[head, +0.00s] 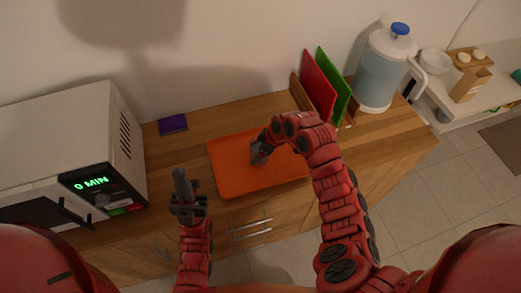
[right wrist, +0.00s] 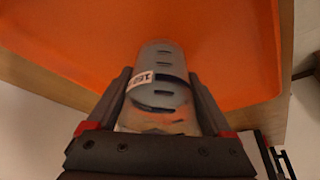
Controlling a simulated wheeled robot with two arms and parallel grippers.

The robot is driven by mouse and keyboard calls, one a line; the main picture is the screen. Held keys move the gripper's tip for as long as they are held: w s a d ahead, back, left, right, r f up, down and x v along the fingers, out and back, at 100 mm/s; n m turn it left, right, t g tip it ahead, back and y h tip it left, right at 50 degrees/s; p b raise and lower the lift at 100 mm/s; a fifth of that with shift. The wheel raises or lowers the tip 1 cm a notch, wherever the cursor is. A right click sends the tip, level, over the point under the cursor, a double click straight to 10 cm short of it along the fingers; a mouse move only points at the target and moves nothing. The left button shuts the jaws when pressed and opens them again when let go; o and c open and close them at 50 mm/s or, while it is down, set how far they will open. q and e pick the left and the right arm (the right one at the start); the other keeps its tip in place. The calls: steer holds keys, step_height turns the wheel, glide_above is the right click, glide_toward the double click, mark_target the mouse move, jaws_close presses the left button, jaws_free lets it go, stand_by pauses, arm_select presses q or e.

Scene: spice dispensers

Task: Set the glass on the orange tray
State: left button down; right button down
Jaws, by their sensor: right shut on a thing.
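The orange tray (head: 232,178) lies flat on the wooden counter. My right gripper (head: 261,153) is over the tray's middle, reaching in from the right. In the right wrist view my right gripper (right wrist: 160,84) is shut on the glass (right wrist: 164,62), a clear greyish cylinder with slots and a small white label. The tray (right wrist: 225,50) fills the view behind the glass. I cannot tell whether the glass touches the tray. In the head view the gripper mostly hides the glass. My left gripper (head: 182,188) is in front of the counter, left of the tray, apparently empty; its jaw opening is unclear.
A white microwave (head: 70,140) stands on the left. A purple box (head: 173,124) lies behind the tray's left. Red (head: 318,80) and green (head: 335,84) boards stand behind the right side, beside a water dispenser (head: 384,72). Bare counter lies left of the tray.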

steer(key=shift+f, duration=0.2)
jaws_free()
steer(key=shift+r, duration=0.1)
steer(key=shift+r, duration=0.1)
